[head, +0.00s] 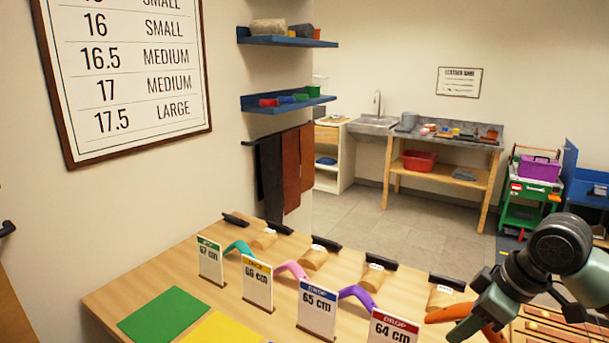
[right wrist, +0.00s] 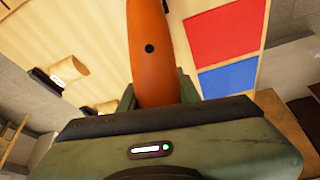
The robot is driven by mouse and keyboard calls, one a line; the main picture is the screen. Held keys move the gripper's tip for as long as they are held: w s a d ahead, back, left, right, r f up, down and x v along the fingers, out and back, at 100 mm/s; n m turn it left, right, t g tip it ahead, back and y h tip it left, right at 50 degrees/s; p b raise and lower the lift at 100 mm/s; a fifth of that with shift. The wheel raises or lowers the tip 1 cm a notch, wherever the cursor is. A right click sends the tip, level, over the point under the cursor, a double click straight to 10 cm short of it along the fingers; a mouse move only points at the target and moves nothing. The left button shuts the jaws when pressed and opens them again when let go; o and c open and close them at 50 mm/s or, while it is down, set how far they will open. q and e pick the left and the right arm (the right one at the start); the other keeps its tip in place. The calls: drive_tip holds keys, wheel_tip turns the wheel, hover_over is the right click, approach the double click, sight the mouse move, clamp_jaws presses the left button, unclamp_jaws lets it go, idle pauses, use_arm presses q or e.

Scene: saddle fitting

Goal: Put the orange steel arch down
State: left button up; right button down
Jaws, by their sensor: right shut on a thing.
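The orange steel arch (head: 448,313) is at the lower right of the head view, by the 64 cm card (head: 392,328). My right gripper (head: 474,312) is shut on it. In the right wrist view the arch (right wrist: 152,45) rises from between the fingers (right wrist: 155,98), with a dark dot on its face. The table lies behind it there; I cannot tell whether the arch touches the table. My left gripper is not in view.
On the table (head: 130,287) stand other cards, with teal (head: 238,247), pink (head: 291,270) and purple (head: 357,296) arches behind them. Tan blocks with dark bars line the far edge. Green (head: 163,314) and yellow (head: 220,330) mats lie in front; red (right wrist: 222,38) and blue (right wrist: 228,78) mats show in the wrist view.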

drive_tip(key=s+a+f+m+t+h, duration=0.2)
drive_tip(key=s+a+m+h, duration=0.1)
drive_tip(key=s+a+m, duration=0.65)
drive_tip(key=shift+w+f+g, duration=0.15)
drive_tip(key=shift+w+f, duration=0.45)
drive_tip(key=shift+w, duration=0.2)
drive_tip(key=shift+w+f+g, duration=0.15)
drive_tip(key=shift+w+f, duration=0.45)
drive_tip(key=shift+w, duration=0.15)
